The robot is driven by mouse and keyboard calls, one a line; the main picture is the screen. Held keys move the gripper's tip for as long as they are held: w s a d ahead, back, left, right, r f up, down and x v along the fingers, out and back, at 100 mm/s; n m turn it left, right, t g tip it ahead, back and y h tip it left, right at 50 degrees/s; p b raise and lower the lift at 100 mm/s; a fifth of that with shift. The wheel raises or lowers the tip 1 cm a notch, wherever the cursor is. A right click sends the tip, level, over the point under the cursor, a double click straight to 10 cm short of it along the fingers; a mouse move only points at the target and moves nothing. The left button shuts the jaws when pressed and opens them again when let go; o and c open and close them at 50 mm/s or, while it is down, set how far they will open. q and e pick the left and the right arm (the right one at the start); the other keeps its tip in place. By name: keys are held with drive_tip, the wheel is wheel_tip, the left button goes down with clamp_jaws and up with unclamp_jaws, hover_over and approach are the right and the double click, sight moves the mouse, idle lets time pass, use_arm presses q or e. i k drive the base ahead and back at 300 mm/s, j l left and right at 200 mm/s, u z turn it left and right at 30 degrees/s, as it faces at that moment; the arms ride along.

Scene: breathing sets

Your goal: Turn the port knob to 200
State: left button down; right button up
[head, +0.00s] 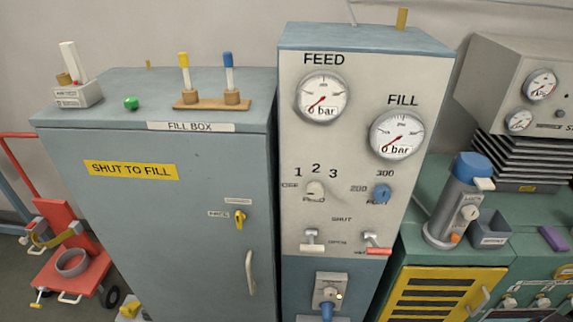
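The port knob (382,193) is a small blue knob on the grey panel of the tall cabinet (340,160). The mark 200 is to its left and 300 is above it. A partly covered label, which seems to read PORT, is below it. I cannot tell for sure which mark the knob points to. The FEED gauge (323,97) and FILL gauge (398,134) above both have 0 bar on their faces. Neither of my grippers is in view.
A white feed knob (314,190) is left of the port knob. A white lever (312,240) and a red-tipped lever (376,244) sit below. A closed fill box (160,220) stands left. A blue-capped cylinder (464,195) stands on the green bench at right.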

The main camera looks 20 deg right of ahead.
sight(381, 193)
drive_tip(key=z, duration=1.2)
